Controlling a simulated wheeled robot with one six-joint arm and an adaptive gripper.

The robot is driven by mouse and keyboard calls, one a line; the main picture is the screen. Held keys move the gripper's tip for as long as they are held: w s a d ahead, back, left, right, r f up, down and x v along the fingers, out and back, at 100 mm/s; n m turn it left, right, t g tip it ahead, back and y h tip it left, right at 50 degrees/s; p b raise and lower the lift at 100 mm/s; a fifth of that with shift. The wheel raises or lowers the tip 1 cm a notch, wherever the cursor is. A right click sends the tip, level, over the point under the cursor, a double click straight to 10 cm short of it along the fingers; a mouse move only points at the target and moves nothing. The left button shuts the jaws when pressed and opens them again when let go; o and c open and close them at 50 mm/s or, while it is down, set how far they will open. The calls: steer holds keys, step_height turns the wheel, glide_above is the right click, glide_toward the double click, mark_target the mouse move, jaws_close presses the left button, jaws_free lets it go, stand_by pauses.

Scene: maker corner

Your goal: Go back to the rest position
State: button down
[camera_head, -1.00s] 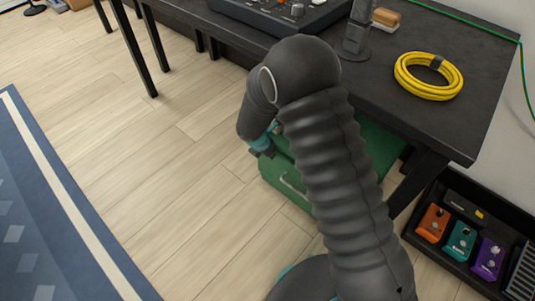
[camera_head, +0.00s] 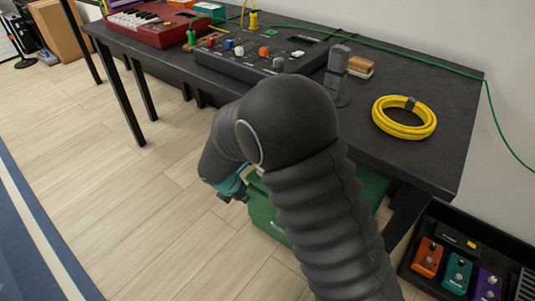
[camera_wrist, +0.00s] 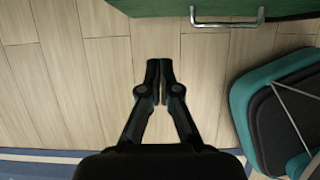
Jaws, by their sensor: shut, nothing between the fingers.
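My gripper (camera_wrist: 159,72) is shut and empty in the wrist view, its fingertips together over the wooden floor. In the head view my dark, ribbed arm fills the middle, and the fingers are mostly hidden behind it. A green box (camera_head: 265,212) stands on the floor under the table, partly covered by my arm. Its green side and metal handle (camera_wrist: 227,22) show at the top of the wrist view, beyond and apart from the fingertips.
A black table (camera_head: 440,112) holds a yellow cable coil (camera_head: 404,117), a grey microphone (camera_head: 337,75), a mixer (camera_head: 262,62) and a red keyboard (camera_head: 165,22). Pedals (camera_head: 428,257) sit in a black case at lower right. Open floor (camera_head: 120,200) lies left of my arm.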

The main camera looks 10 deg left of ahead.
steer(key=s+d+r+m, duration=0.6)
steer(key=d+r+m, duration=0.3)
steer(key=d, duration=0.3)
steer(key=s+d+r+m+t+y, duration=0.1)
steer(key=s+d+r+m, duration=0.4)
steer(key=d+r+m, duration=0.5)
steer(key=s+d+r+m, duration=0.6)
steer(key=d+r+m, duration=0.4)
steer(key=d+m, duration=0.2)
steer(key=shift+s+d+t+y, duration=0.3)
steer(key=shift+s+d+y, duration=0.1)
steer(key=shift+d, duration=1)
